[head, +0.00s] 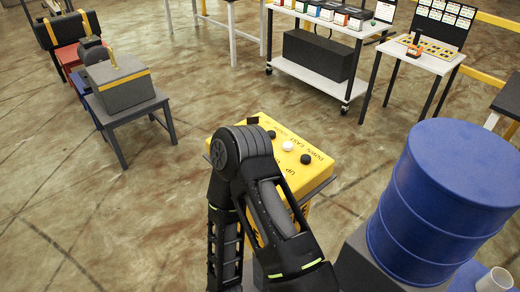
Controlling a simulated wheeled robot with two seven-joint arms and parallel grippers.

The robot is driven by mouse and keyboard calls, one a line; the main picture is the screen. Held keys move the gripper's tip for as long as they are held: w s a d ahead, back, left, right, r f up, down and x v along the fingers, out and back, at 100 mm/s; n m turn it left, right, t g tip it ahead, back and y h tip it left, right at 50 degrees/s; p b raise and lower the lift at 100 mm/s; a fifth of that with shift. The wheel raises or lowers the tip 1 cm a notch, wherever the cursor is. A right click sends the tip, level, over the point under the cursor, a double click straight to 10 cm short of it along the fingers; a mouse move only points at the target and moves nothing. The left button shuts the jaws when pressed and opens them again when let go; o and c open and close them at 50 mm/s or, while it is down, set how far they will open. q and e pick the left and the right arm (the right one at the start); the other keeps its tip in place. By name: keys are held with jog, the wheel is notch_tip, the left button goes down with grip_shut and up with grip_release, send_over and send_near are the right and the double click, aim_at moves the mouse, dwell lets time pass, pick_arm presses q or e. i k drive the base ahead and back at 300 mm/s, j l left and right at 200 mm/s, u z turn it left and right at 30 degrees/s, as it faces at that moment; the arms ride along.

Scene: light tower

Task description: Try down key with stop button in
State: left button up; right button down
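A yellow control box (318,163) with black lettering stands in the middle of the head view. The words "DOWN FAST" and "UP" can be read on its top. A white button (288,146) sits near the middle of the visible top. A black button (305,158) is to its right and another black button (271,134) is to its upper left. A small dark piece (252,120) shows at the far left edge. My dark arm covers the near left part of the box, so I cannot see a stop button or tell its state. Neither gripper's fingers show.
A blue drum (440,205) stands close on the right, with a white cup (494,281) below it. A grey table (130,110) with a grey and yellow case is at left. A white cart (320,80) stands behind. Floor between is open.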

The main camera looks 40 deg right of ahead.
aim_at(306, 159)
jog(key=k, duration=1.2)
jog(key=z, duration=1.55)
jog(key=i+j, duration=0.1)
jog(key=j, duration=0.25)
jog(key=i+j, duration=0.15)
jog(key=j, duration=0.15)
jog(key=i+j, duration=0.1)
jog(key=j, duration=0.25)
jog(key=i+j, duration=0.1)
jog(key=j, duration=0.2)
